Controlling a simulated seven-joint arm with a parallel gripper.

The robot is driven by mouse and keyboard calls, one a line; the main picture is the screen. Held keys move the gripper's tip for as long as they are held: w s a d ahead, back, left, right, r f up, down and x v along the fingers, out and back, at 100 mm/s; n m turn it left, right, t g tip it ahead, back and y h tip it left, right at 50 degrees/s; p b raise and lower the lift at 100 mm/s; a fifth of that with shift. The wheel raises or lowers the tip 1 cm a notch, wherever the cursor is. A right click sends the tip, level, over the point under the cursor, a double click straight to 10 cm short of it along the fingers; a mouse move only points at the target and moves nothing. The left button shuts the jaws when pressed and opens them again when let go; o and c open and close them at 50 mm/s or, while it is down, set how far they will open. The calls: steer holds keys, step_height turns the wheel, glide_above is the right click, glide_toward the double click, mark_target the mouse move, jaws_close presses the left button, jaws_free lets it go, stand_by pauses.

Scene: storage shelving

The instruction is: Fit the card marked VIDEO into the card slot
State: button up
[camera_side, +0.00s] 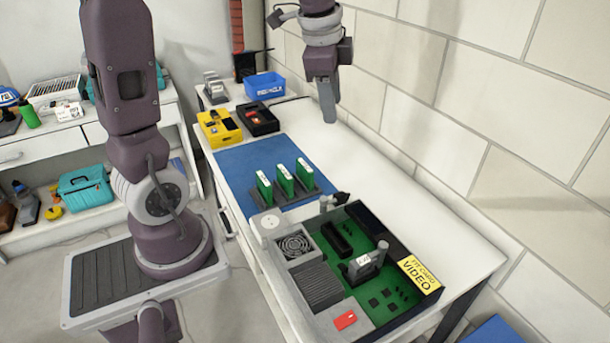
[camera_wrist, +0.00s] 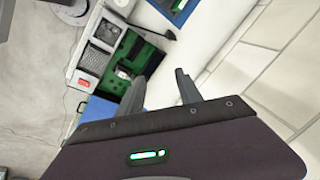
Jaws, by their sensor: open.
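Three green cards with white top labels stand upright in a dark rack (camera_side: 292,196) on the blue mat: a left card (camera_side: 264,187), a middle card (camera_side: 284,180) and a right card (camera_side: 305,173). Their label text is too small to read. The open computer case (camera_side: 350,258) has a green board inside, a dark slot (camera_side: 337,239) and a grey bracket-like part (camera_side: 366,262). A yellow sign (camera_side: 417,273) on its edge reads FIT CARD VIDEO. My gripper (camera_side: 328,115) is raised above the bench near the wall, empty. Its two fingers (camera_wrist: 160,85) stand apart in the wrist view.
A brick wall runs along the right side. The bench strip beside the wall (camera_side: 390,170) is clear.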

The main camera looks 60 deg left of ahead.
steer(key=w+a+f+m+g, duration=0.2)
steer(key=w+a+f+m, duration=0.4)
steer(key=a+f, duration=0.55)
steer(key=m+g+h, duration=0.1)
steer(key=m, duration=0.3)
glide_above(305, 165)
steer(key=f, duration=0.9)
steer(key=w+f, duration=0.1)
steer(key=f, duration=0.4)
steer(key=shift+a+f, duration=0.1)
steer(key=shift+f, duration=0.1)
steer(key=f, duration=0.4)
steer(key=s+f, duration=0.1)
steer(key=f, duration=0.2)
steer(key=shift+f, duration=0.1)
jaws_close()
